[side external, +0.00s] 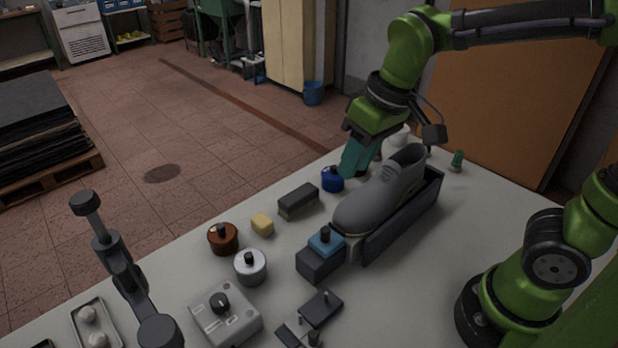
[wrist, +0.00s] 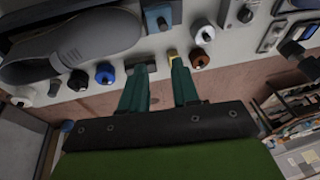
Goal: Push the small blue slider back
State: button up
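The small blue slider (side external: 321,246) sits on a dark block at the toe end of the grey shoe last, with a black knob standing up from it. In the wrist view the slider (wrist: 157,13) is at the top, beyond my fingers. My gripper (side external: 354,172) is above the far edge of the table, behind the last and near the blue jar, well apart from the slider. In the wrist view its two teal fingers (wrist: 160,66) are spread with nothing held between them.
The grey shoe last (side external: 380,197) lies in a dark cradle (side external: 405,220). A blue jar (side external: 333,181), dark block (side external: 298,202), yellow block (side external: 262,224), brown jar (side external: 222,240) and silver jar (side external: 250,268) line the far side. A grey knob box (side external: 240,328) stands nearer.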

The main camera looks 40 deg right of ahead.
aim_at(324, 229)
jog(key=shift+w+a+n+g+h, duration=0.9)
jog(key=shift+w+a+n+g, duration=0.5)
jog(key=shift+w+a+n, duration=0.45)
jog(key=f, duration=1.5)
jog(key=shift+s+d+f, duration=0.1)
jog(key=shift+s+f, duration=0.1)
jog(key=shift+s, duration=0.05)
grip_shut()
